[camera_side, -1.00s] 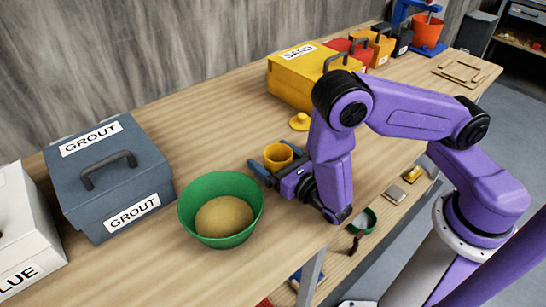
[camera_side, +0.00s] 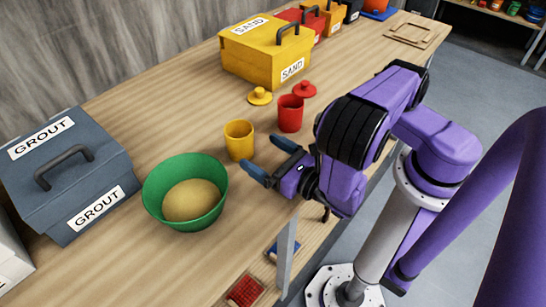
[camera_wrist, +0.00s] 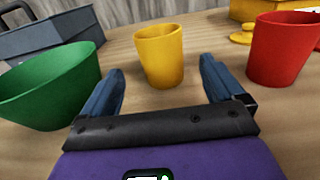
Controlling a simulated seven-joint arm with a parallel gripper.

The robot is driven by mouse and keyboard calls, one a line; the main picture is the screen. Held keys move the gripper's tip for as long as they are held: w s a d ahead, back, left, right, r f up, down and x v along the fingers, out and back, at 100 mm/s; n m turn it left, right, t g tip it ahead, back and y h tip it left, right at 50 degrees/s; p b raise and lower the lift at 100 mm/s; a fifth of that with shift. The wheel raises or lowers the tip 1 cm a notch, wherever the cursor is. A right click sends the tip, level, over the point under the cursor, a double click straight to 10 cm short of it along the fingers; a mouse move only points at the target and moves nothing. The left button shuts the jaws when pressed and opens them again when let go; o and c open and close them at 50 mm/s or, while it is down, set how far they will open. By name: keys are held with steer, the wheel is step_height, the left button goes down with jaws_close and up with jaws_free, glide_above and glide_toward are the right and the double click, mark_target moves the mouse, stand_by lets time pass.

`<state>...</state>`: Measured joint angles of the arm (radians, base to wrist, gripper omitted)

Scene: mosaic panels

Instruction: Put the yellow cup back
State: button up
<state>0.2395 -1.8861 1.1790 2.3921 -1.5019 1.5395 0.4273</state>
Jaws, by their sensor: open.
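The yellow cup (camera_side: 239,140) stands upright and without a lid on the bench, just behind the green bowl's right side. My gripper (camera_side: 269,159) is open, its blue fingers pointing toward the cup from the bench's front side. In the wrist view the cup (camera_wrist: 160,55) stands ahead, between and beyond the fingertips of my gripper (camera_wrist: 162,78), and nothing is held. A yellow lid (camera_side: 260,96) lies on the bench behind the cup, in front of the yellow SAND box (camera_side: 262,58).
The green bowl (camera_side: 157,199) holding a tan mass stands left of my gripper. A red cup (camera_side: 290,114) stands right of the yellow cup, with a red lid (camera_side: 304,90) behind it. A grey GROUT box (camera_side: 70,165) stands at left. Bare bench lies behind the bowl.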

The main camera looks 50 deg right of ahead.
steer(key=shift+s, duration=1)
steer(key=shift+d+r+m+h, duration=0.3)
steer(key=shift+d+m+h, duration=0.1)
steer(key=shift+h, duration=0.1)
steer(key=d+r+m+g+h, duration=0.1)
steer(key=d+m+h, duration=0.1)
steer(key=d+r+m+g+h, duration=0.1)
steer(key=d+m+g+h, duration=0.1)
steer(key=m, duration=0.1)
steer(key=d+r+m+g+h, duration=0.1)
steer(key=d+r+m+h, duration=0.1)
steer(key=m, duration=0.1)
steer(key=shift+s+d+h, duration=0.25)
steer(key=shift+d+h, duration=0.1)
steer(key=shift+h, duration=0.05)
steer(key=s+d+r+m+g, duration=0.3)
steer(key=s+d+m+g, duration=0.3)
steer(key=s+m+g, duration=0.35)
steer(key=s+a+r+m+g+y, duration=0.3)
steer(key=r+m+g+y, duration=0.1)
steer(key=y, duration=0.4)
steer(key=shift+r+m, duration=0.25)
steer(key=shift+m, duration=0.3)
